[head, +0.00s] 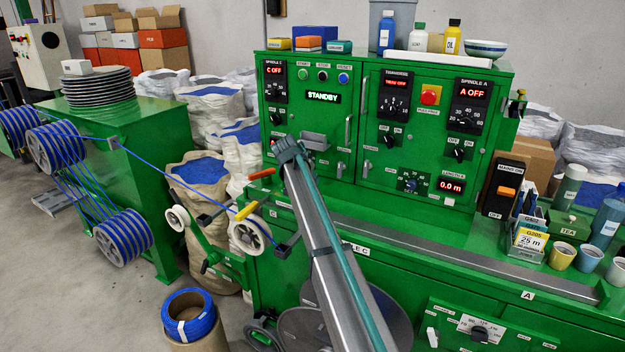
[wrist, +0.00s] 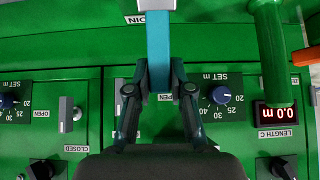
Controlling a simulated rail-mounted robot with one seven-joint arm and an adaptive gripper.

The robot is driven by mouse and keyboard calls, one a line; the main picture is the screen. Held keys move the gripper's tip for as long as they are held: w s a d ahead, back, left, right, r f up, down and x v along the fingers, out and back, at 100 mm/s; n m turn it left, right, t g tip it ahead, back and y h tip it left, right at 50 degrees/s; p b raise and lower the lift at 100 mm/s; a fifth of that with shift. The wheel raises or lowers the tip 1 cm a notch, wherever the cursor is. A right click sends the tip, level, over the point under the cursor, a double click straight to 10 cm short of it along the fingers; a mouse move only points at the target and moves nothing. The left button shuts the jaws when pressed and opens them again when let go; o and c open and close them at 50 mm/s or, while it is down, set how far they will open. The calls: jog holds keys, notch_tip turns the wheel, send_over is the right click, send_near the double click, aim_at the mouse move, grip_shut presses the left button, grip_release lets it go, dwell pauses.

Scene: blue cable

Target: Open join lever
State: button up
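The wrist view shows the panel upside down. A flat teal lever bar (wrist: 158,35) runs down from the top edge, beside a partly hidden label that appears to read JOIN. I take it as the join lever. My gripper (wrist: 160,78) has a dark fingertip on each side of the bar's end, and both seem to touch it. The gripper looks shut on it. A partly covered OPEN label (wrist: 174,97) lies just beyond the fingertips. The gripper hides part of the panel below. I cannot clearly make out the gripper or this lever in the head view.
In the wrist view, a grey lever (wrist: 66,113) stands left between OPEN and CLOSED labels, and a green bar (wrist: 268,45) rises at right near a red display (wrist: 277,114). In the head view, blue cable (head: 185,177) runs from reels to the green machine.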

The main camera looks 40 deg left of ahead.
jog(key=o, duration=0.4)
jog(key=shift+w, duration=0.1)
jog(key=v, duration=1.2)
jog(key=shift+d+f, duration=0.1)
